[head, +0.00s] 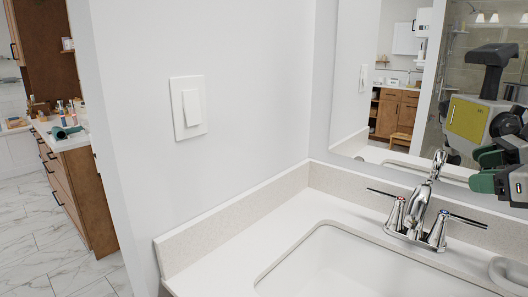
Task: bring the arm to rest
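My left gripper is not in view.
The chrome faucet (419,214) stands just left of and below the gripper, behind the sink basin (345,265). The mirror (385,110) is behind. A white wall switch (188,107) is left. A wooden cabinet (80,190) stands far left; the tiled floor beside it is clear.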

